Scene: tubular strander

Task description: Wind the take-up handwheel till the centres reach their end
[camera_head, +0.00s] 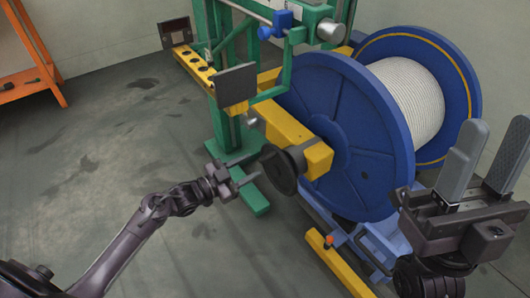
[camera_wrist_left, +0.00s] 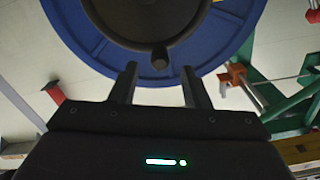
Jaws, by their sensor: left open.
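The take-up handwheel (camera_head: 279,170) is a dark disc on the end of a yellow block, in front of the blue reel flange. In the left wrist view the dark wheel (camera_wrist_left: 140,12) fills the top, with a short round handle knob (camera_wrist_left: 160,59) at its lower rim. My left gripper (camera_head: 256,166) is open and empty, close in front of the wheel. In the wrist view its two fingers (camera_wrist_left: 159,70) stand on either side of the knob's line, the knob just beyond the tips. Contact cannot be told. My right gripper (camera_head: 493,138) is open and empty at the right.
A large blue reel (camera_head: 345,130) with pale strand sits in the machine. A green frame (camera_head: 225,125) with a dark plate (camera_head: 236,85) stands behind the left gripper. A yellow bar (camera_head: 336,264) lies low at the front. Floor at left is clear; an orange bench (camera_head: 30,85) stands further back.

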